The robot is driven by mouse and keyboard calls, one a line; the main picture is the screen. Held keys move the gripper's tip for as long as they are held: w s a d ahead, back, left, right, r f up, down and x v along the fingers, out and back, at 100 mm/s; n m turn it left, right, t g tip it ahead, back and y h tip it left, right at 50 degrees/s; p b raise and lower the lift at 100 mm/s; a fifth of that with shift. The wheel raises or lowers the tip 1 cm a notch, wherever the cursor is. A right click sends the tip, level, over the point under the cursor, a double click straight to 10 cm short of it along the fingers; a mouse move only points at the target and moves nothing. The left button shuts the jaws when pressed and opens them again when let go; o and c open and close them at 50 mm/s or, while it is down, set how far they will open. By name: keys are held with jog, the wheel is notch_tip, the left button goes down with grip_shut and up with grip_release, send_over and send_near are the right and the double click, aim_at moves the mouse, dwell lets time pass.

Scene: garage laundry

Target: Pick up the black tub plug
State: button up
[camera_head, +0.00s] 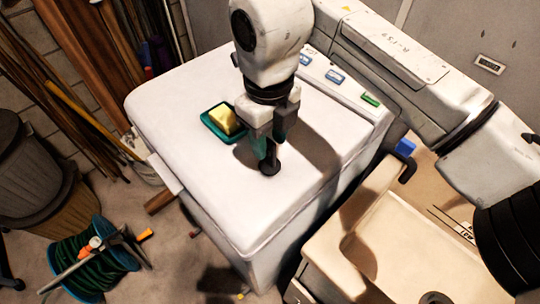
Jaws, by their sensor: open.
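The black tub plug (270,168) is a small dark round piece on the white top of the washing machine (190,95), near the middle of its lid. My gripper (268,158) points down right over the plug, with its fingertips at or just above it. The jaws are open. The fingers partly cover the plug, and I cannot tell whether they touch it or stand on both sides of it.
A green dish with a yellow sponge (223,121) sits on the lid, left of my gripper. A beige sink (430,250) stands at the right. A green hose reel (90,265) and dark bins (30,165) are on the floor at left. The lid's front is clear.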

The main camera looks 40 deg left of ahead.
aim_at(270, 156)
jog(key=shift+d+f, duration=0.1)
jog(key=shift+f, duration=1.65)
grip_shut()
